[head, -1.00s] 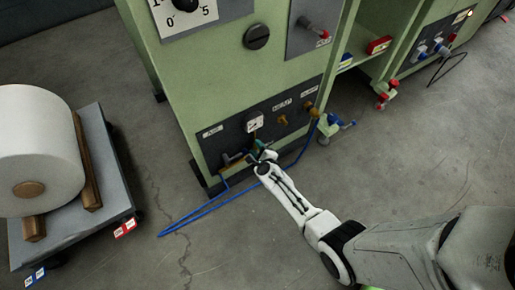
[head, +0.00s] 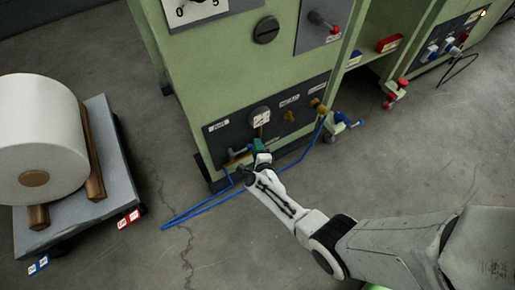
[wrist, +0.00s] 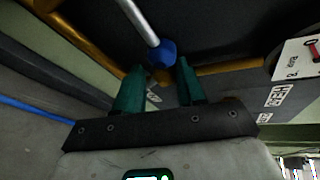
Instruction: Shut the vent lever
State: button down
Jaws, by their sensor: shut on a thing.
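The vent lever appears in the wrist view as a silver rod with a blue end (wrist: 162,52), by a brass pipe (wrist: 205,73). My gripper (wrist: 160,66) has its two green fingers on either side of that blue end and is shut on it. The lever itself is mostly hidden there by my gripper and wrist.
A blue hose (head: 200,209) loops on the floor below the panel, close to my wrist. A brass valve (head: 319,106) sits at the panel's right. A cart (head: 116,178) with a large white roll (head: 38,130) stands left.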

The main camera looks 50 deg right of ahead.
jog(key=shift+s+d+f, duration=0.2)
jog(key=shift+s+d, duration=0.2)
jog(key=shift+s, duration=0.1)
jog(key=c, duration=0.8)
grip_release()
jog(key=shift+c, duration=0.2)
jog(key=shift+o, duration=0.8)
jog(key=shift+w+a+r, duration=0.1)
jog(key=shift+w, duration=0.1)
jog(key=p+v, duration=0.6)
jog(key=v, duration=0.4)
jog(key=shift+s+a+r, duration=0.15)
jog(key=shift+s+a, duration=0.1)
jog(key=shift+a, duration=0.05)
